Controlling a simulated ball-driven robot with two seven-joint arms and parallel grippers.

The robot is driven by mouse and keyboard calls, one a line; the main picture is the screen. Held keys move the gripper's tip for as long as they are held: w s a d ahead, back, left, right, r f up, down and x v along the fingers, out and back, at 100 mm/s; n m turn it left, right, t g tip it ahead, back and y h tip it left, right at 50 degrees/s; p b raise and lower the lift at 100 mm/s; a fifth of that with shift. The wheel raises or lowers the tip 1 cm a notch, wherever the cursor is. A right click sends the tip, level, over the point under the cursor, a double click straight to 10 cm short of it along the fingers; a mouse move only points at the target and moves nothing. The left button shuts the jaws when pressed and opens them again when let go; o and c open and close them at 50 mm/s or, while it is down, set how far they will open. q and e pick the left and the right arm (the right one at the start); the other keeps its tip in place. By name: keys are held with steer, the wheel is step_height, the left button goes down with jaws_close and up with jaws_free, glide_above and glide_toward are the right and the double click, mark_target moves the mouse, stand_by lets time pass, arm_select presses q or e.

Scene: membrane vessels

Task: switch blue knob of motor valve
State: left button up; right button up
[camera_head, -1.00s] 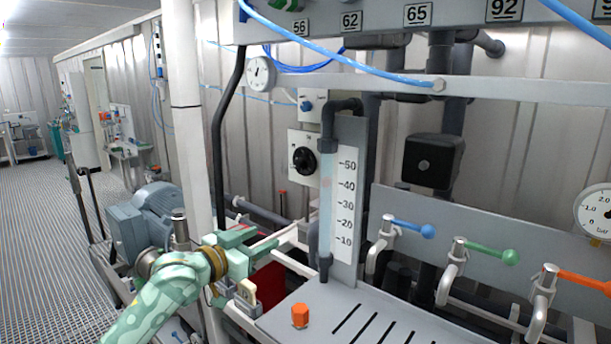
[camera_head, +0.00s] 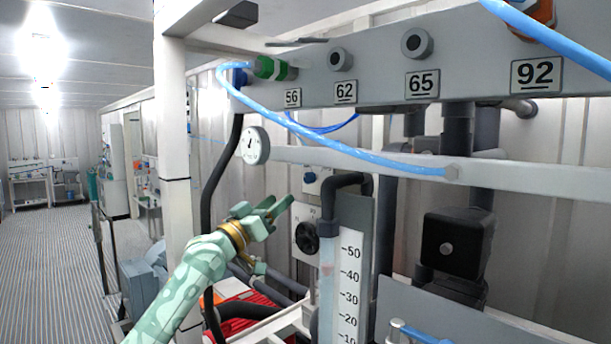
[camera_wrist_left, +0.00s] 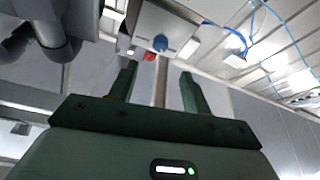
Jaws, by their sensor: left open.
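The motor valve's small blue knob (camera_head: 309,177) sits on a light box on the back wall, left of the scaled tube in the head view. In the left wrist view the blue knob (camera_wrist_left: 160,42) shows ahead, above and between the fingers, with a small red part (camera_wrist_left: 149,57) just below it. My left gripper (camera_head: 279,204) is open and empty, apart from the knob, below and left of it in the head view. Its two green fingers (camera_wrist_left: 159,82) also show in the left wrist view. My right gripper is not seen.
A black round knob (camera_head: 306,237) on a white box is close to the left fingers. The scaled tube (camera_head: 328,270) stands to the right. A grey rail (camera_head: 400,165) with a gauge (camera_head: 254,146) and a blue hose (camera_head: 330,142) cross above.

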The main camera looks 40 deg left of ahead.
mark_target(307, 180)
arm_select(q)
steer(key=p+x, duration=0.1)
steer(key=x, duration=0.9)
steer(key=shift+w+p, duration=0.1)
steer(key=shift+p, duration=0.25)
steer(key=shift+w+r, duration=0.1)
steer(key=shift+w, duration=0.25)
steer(key=c, duration=1)
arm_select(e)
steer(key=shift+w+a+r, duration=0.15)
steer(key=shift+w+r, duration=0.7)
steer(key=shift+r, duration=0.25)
